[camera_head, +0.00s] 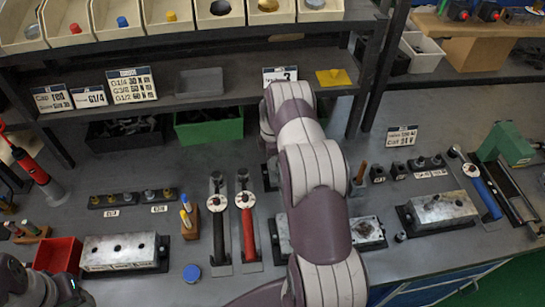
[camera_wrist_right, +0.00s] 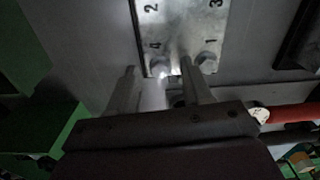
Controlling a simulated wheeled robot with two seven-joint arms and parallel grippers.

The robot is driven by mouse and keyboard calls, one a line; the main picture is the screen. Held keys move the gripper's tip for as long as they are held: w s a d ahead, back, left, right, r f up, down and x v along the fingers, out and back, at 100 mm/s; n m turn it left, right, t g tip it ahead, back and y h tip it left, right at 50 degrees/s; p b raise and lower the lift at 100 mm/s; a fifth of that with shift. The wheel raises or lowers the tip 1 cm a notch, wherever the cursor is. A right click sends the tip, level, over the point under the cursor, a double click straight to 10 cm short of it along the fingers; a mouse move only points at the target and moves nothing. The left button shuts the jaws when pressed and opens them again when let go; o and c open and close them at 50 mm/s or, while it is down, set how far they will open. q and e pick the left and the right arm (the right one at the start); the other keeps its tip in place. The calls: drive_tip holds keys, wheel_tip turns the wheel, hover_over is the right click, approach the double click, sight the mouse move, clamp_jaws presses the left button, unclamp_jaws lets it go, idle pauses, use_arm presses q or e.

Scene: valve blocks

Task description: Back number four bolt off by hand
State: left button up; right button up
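In the right wrist view a grey metal valve block (camera_wrist_right: 182,25) carries stamped numbers 1 to 4. The number four bolt (camera_wrist_right: 160,69) sits at its near edge beside the 4, and the number one bolt (camera_wrist_right: 207,62) is to its right. My right gripper (camera_wrist_right: 158,66) has its fingers apart, one on each side of the number four bolt; contact is not visible. In the head view my right arm covers this gripper and much of the middle block (camera_head: 367,229). My left arm shows only at the bottom left corner, without its fingers.
Two more blocks stand at left (camera_head: 120,251) and right (camera_head: 442,209). A red-handled wrench (camera_head: 248,235) lies left of my right arm, a blue-handled wrench (camera_head: 485,195) at right. A red bin (camera_head: 57,256) and a blue cap (camera_head: 192,272) are near the front. Shelves stand behind.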

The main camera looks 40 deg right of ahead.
drive_tip(key=shift+r, duration=0.1)
wheel_tip(320, 180, up, 12)
drive_tip(key=b, duration=0.3)
drive_tip(key=shift+r, duration=0.25)
